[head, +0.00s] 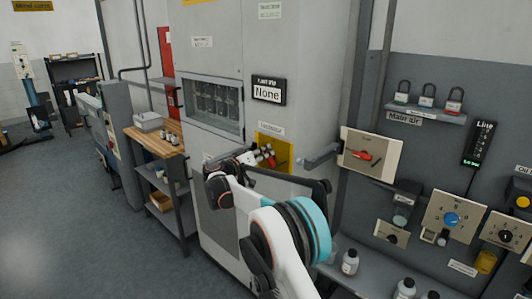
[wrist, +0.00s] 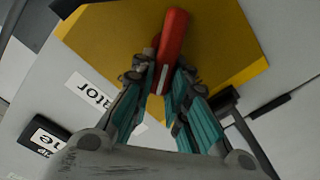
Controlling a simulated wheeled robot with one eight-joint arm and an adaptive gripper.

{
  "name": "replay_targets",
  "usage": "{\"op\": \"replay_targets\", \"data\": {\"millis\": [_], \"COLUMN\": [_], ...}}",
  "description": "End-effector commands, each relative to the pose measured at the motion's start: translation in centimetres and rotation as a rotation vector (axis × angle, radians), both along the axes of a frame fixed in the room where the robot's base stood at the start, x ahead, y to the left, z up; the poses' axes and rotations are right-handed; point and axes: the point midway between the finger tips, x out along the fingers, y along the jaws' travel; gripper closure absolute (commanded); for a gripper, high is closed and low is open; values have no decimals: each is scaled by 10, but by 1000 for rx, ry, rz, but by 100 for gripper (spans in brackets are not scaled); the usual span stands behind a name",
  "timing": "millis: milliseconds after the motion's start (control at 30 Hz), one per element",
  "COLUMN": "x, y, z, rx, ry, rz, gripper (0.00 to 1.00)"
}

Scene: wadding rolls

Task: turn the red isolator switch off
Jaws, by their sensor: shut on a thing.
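The red isolator switch handle (head: 270,156) sits on a yellow plate (head: 287,148) on the grey cabinet. In the wrist view the red handle (wrist: 174,35) stands out over the yellow plate (wrist: 225,45), tilted slightly in the picture. My gripper (wrist: 164,78) is shut on the near end of the handle, with a teal-padded finger on each side. In the head view my gripper (head: 258,158) reaches the plate from the left and partly covers it. The handle's pivot and any on/off marks are hidden or too small to read.
A red lever on the main air panel (head: 362,155) is to the right, past a grey bracket (head: 321,155). Bottles (head: 350,262) stand on a low shelf. A wooden-topped bench (head: 160,138) is left of the cabinet; open floor lies further left.

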Motion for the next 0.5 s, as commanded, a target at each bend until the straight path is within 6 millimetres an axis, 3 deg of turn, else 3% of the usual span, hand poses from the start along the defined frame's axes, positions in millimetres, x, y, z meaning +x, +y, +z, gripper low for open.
{"op": "replay_targets", "data": {"millis": [500], "x": [5], "y": [8], "z": [-10], "rx": [-384], "ry": [299], "rz": [2], "gripper": [100]}}
